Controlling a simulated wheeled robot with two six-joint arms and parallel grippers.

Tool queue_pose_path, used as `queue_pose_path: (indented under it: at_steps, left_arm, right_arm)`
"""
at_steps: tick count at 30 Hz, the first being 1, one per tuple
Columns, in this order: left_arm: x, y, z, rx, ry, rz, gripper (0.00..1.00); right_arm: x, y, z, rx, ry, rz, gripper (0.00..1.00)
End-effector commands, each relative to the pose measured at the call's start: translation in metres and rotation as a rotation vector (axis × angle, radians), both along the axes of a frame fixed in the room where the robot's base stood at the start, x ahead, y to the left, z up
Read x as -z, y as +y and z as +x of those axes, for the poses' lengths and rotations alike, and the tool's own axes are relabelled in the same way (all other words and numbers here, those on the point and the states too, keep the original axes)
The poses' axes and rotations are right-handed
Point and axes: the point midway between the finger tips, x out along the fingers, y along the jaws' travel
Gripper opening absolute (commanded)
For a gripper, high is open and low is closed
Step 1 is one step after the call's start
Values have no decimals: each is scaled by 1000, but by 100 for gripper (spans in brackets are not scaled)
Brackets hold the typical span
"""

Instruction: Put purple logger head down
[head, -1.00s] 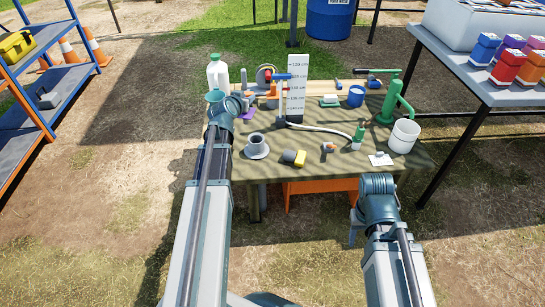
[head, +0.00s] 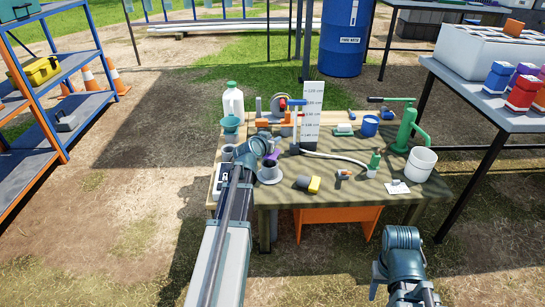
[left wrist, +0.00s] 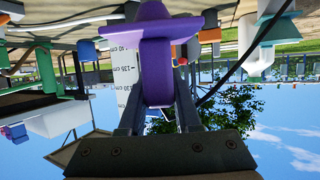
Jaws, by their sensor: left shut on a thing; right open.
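The purple logger head (head: 271,159) is held by my left gripper (head: 266,153) above the left part of the table. In the left wrist view, which is upside down, the purple head (left wrist: 156,62) has a wide flange and a narrower body between the two fingers (left wrist: 157,92). In the head view it appears right over the grey flanged pipe (head: 269,175); I cannot tell if they touch. My arm partly hides it. My right gripper (head: 379,280) is low in front of the table, away from the objects; its fingers are mostly hidden.
The table (head: 330,195) also holds a yellow-black block (head: 308,184), a white gauge board (head: 312,115), a green pump (head: 405,128), a white bucket (head: 420,163) and a white jug (head: 233,102). A blue shelf (head: 70,75) stands left. A side table (head: 480,85) stands right.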

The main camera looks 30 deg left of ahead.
Motion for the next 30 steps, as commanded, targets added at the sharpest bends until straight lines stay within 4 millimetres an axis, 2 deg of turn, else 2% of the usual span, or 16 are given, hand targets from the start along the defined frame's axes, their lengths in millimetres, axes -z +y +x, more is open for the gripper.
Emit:
queue_pose_path:
  at_steps: [7, 16, 28, 29, 30]
  left_arm:
    - [7, 0, 0, 0, 0, 0, 0]
    - [41, 0, 0, 0, 0, 0, 0]
    - [42, 0, 0, 0, 0, 0, 0]
    - [42, 0, 0, 0, 0, 0, 34]
    - [41, 0, 0, 0, 0, 0, 41]
  right_arm:
    - [7, 0, 0, 2, 0, 0, 50]
    - [41, 0, 0, 4, -1, 0, 50]
    - [42, 0, 0, 4, -2, 1, 50]
    - [42, 0, 0, 4, -2, 1, 50]
    - [41, 0, 0, 4, -2, 1, 50]
